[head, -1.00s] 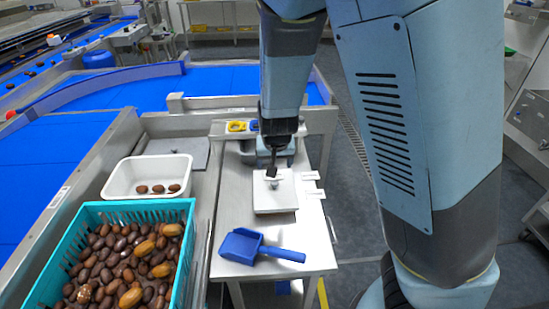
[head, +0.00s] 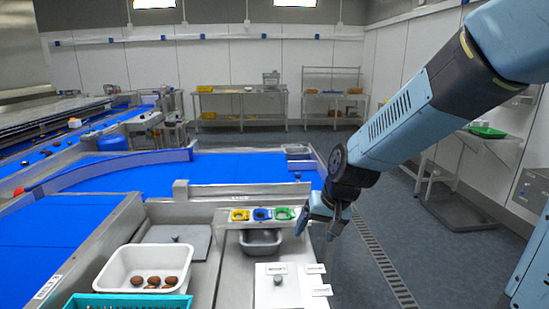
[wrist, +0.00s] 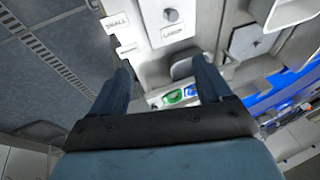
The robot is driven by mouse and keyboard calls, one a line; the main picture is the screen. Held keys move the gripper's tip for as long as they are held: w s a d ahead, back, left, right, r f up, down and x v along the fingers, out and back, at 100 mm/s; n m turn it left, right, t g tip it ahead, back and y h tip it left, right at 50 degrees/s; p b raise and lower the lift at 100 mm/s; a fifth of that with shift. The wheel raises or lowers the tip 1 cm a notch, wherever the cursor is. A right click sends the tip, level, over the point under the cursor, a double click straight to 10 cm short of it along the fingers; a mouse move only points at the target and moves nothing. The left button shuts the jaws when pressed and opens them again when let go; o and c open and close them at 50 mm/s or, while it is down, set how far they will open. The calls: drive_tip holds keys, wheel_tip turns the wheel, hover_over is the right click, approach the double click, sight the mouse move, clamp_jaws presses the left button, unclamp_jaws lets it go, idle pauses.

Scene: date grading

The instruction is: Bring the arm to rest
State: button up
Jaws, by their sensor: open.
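My gripper (head: 334,222) hangs at the right edge of the steel table, beside the rack with the coloured rings, and points downward. In the wrist view my gripper (wrist: 160,85) has its two dark fingers spread apart with nothing between them. My blue arm reaches in from the upper right of the head view. Beyond the fingers, the wrist view shows the white board (wrist: 166,22) with its knob and labels reading SMALL and LARGE. The same board (head: 290,292) lies on the table in the head view, below my gripper.
A white tub (head: 115,272) with several dates and the rim of a teal crate (head: 125,300) stand at left. A grey bin (head: 262,242) sits below yellow, blue and green rings (head: 262,214). Blue conveyors (head: 240,168) lie behind. Open floor (head: 440,245) is at right.

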drive_tip(key=s+d+r+t+h, duration=0.2)
drive_tip(key=s+d+r+h, duration=0.1)
drive_tip(key=s+d+r, duration=1)
drive_tip(key=shift+s+r, duration=0.7)
drive_tip(key=shift+s, duration=0.3)
drive_tip(key=shift+d, duration=0.1)
